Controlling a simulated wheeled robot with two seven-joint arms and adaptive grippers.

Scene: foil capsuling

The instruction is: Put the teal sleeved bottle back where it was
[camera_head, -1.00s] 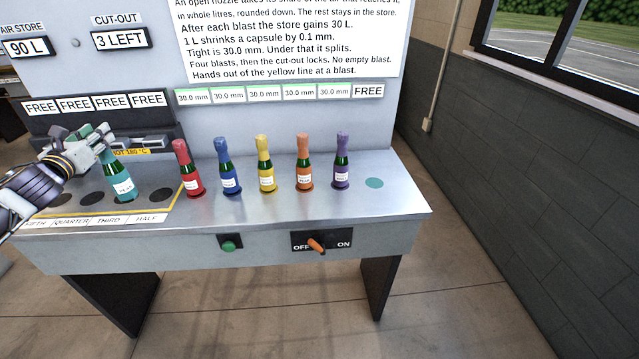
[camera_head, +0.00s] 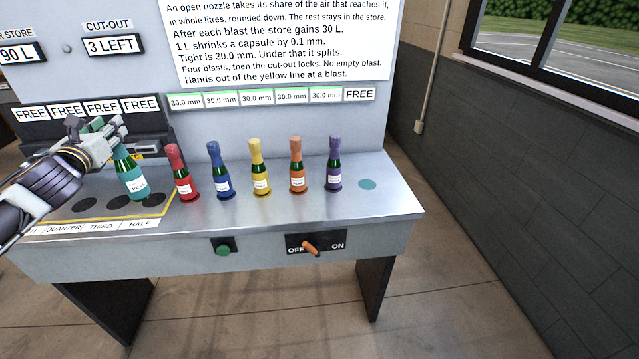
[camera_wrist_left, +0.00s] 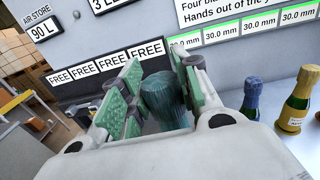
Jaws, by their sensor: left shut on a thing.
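The teal sleeved bottle (camera_head: 131,181) has a teal body with a white label and is held upright, slightly tilted, at the left of the bench. My left gripper (camera_head: 118,138) is shut on its neck. In the left wrist view the teal sleeve (camera_wrist_left: 163,98) shows between the green finger pads of the gripper (camera_wrist_left: 150,88). Whether the bottle's base clears the bench is hard to tell; it is near the dark spots of the yellow-lined area. A bare teal disc (camera_head: 367,184) lies at the right end of the bottle row. My right gripper is not in view.
A red bottle (camera_head: 181,175) stands close right of the held one, then blue (camera_head: 219,172), yellow (camera_head: 259,170), orange (camera_head: 296,168) and purple (camera_head: 334,166) bottles in a row. The bench front (camera_head: 270,222) is clear. A green button (camera_head: 223,250) and an orange switch (camera_head: 311,249) sit on its front face.

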